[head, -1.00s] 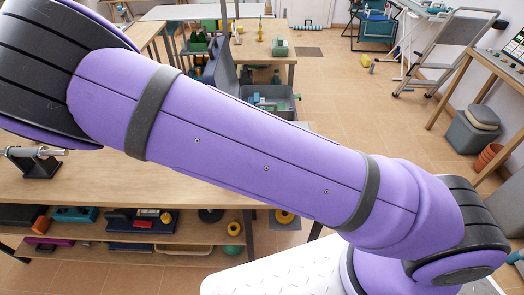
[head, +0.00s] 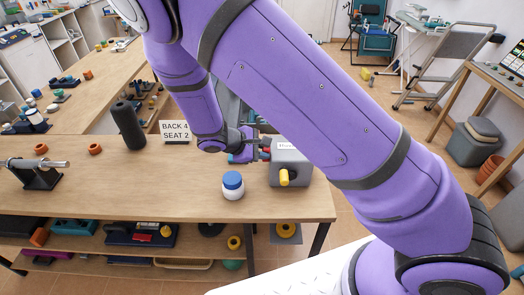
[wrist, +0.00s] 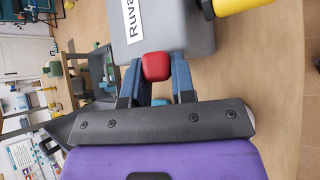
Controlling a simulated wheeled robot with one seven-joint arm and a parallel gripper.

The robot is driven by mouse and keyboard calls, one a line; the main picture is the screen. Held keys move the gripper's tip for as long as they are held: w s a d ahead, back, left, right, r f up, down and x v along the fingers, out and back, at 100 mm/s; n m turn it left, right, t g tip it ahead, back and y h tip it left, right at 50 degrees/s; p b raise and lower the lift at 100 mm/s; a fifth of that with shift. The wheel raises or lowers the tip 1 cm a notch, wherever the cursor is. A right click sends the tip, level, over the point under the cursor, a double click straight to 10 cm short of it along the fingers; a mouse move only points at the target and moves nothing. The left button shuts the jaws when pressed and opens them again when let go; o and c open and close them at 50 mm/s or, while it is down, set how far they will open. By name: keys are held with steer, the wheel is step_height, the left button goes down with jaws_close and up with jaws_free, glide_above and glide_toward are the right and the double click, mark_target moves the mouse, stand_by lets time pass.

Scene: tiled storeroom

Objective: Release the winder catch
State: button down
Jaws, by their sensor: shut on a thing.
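The winder (head: 291,172) is a grey box at the right end of the wooden bench, with a yellow handle (head: 284,178) on its near side. In the wrist view its grey body (wrist: 185,38) carries a white label, only partly readable, and the yellow handle (wrist: 240,4) shows at the top. A red catch (wrist: 156,66) sticks out from the body. My gripper (head: 262,146) reaches the winder from the left. In the wrist view its blue fingers (wrist: 157,77) lie on either side of the red catch and are shut on it.
A white jar with a blue lid (head: 233,185) stands just left of the winder. A sign reading "BACK 4 SEAT 2" (head: 175,131), a black cylinder (head: 128,125) and a spindle stand (head: 37,173) are farther left. The bench front is mostly clear.

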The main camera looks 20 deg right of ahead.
steer(key=c, duration=1)
jaws_free()
steer(key=shift+o, duration=0.2)
steer(key=shift+r, duration=0.1)
steer(key=v, duration=1)
steer(key=shift+a+r, duration=0.2)
steer(key=shift+a, duration=0.1)
